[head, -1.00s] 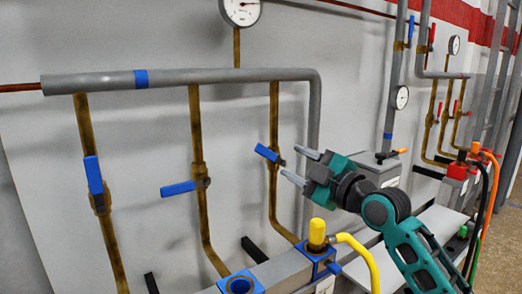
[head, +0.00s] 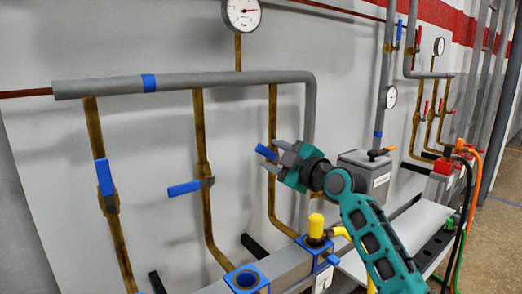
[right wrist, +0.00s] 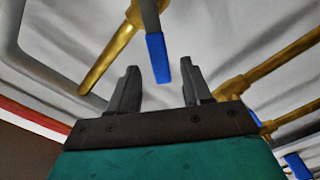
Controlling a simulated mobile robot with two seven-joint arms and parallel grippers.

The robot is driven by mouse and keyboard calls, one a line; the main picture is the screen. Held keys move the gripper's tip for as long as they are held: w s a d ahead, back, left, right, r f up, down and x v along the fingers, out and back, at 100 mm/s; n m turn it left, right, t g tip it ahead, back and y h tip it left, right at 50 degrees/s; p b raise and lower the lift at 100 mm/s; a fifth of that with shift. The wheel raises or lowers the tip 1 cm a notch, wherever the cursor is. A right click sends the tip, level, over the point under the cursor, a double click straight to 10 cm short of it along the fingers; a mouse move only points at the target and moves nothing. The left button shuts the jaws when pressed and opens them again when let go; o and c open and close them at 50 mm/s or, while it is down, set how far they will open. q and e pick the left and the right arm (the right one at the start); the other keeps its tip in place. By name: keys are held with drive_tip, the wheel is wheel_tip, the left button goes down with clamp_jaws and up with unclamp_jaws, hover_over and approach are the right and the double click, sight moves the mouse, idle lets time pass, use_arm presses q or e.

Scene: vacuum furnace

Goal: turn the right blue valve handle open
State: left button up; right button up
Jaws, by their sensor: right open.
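The right blue valve handle (head: 265,152) is on the rightmost of the brass pipes under the grey header pipe. It sticks out from its valve, sloping up to the left. My right gripper (head: 274,155) is open at this handle, its arm coming from the lower right. In the right wrist view the blue handle (right wrist: 157,58) reaches down between the two open fingertips (right wrist: 158,78), with space on both sides. The fingers do not visibly grip it, and I cannot tell whether they touch it. In the head view the gripper partly hides the valve body. My left gripper is not in view.
The middle blue handle (head: 184,188) lies nearly level; the left one (head: 105,177) is near upright along its pipe. A yellow-capped fitting (head: 316,226) and a blue square port (head: 246,279) are below. A grey box (head: 364,177) stands right of the gripper.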

sight(267, 152)
drive_tip(key=shift+x, duration=3)
drive_tip(key=shift+c, duration=0.5)
clamp_jaws()
